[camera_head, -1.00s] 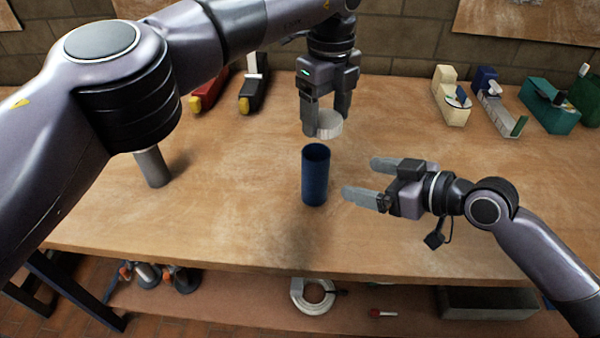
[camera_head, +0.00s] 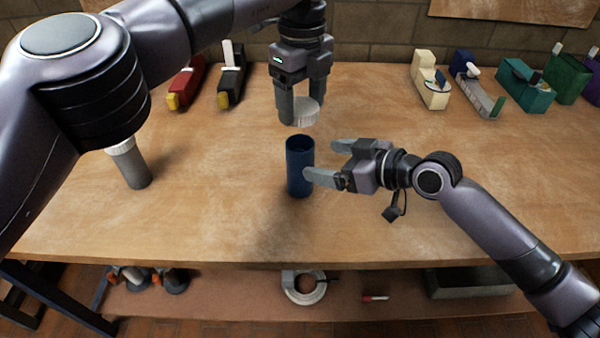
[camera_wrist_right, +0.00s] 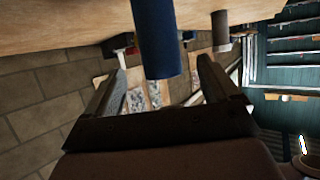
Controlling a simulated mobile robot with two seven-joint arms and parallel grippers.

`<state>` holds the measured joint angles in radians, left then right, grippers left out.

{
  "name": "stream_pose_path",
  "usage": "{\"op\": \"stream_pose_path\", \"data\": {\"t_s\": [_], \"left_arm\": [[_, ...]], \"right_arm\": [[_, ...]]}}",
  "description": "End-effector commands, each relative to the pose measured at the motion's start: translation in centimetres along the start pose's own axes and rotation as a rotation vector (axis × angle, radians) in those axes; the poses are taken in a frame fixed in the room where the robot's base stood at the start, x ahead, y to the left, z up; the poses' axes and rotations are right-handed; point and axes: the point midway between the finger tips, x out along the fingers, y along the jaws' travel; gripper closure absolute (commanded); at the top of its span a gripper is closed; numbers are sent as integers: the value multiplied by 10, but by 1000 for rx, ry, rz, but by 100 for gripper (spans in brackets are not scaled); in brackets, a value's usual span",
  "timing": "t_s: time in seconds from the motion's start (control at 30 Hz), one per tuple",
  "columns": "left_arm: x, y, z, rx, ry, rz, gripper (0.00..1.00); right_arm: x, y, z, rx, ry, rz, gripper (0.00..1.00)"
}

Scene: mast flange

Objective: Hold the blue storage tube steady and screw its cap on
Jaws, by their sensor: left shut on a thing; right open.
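The blue storage tube (camera_head: 299,172) stands upright and open at the top on the wooden bench. My left gripper (camera_head: 301,108) is above it, shut on the white ridged cap (camera_head: 308,112). The cap is held over the tube's mouth with a gap between them. My right gripper (camera_head: 325,162) is open and points left at the tube, with its near finger overlapping the tube's lower right side in the head view. In the right wrist view the tube (camera_wrist_right: 156,40) shows between and beyond the open fingers (camera_wrist_right: 165,88). I cannot tell whether a finger touches it.
A grey tube with a white cap (camera_head: 129,163) stands at the left, partly behind my left arm. Red (camera_head: 186,84) and black (camera_head: 231,78) tools lie at the back left. Cream (camera_head: 430,80) and teal (camera_head: 524,86) items stand back right. The bench around the tube is clear.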

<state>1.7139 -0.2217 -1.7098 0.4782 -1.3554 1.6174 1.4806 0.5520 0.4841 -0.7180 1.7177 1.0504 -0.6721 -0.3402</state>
Motion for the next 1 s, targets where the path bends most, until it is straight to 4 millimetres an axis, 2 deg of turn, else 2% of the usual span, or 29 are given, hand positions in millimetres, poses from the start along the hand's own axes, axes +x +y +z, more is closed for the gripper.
{"op": "stream_pose_path", "data": {"t_s": [0.2,0.43,0.63,0.97,1.0], "left_arm": [[0,0,0,0,0,0,60],[0,0,0,0,0,0,60],[0,0,0,0,0,0,60],[0,0,0,0,0,0,60],[0,0,0,0,0,0,60]], "right_arm": [[38,0,-1,0,1,-1,12],[65,0,-1,-1,0,0,12],[76,0,0,-1,-1,0,12],[77,0,0,-2,0,0,12],[77,0,0,-2,0,0,21]]}}
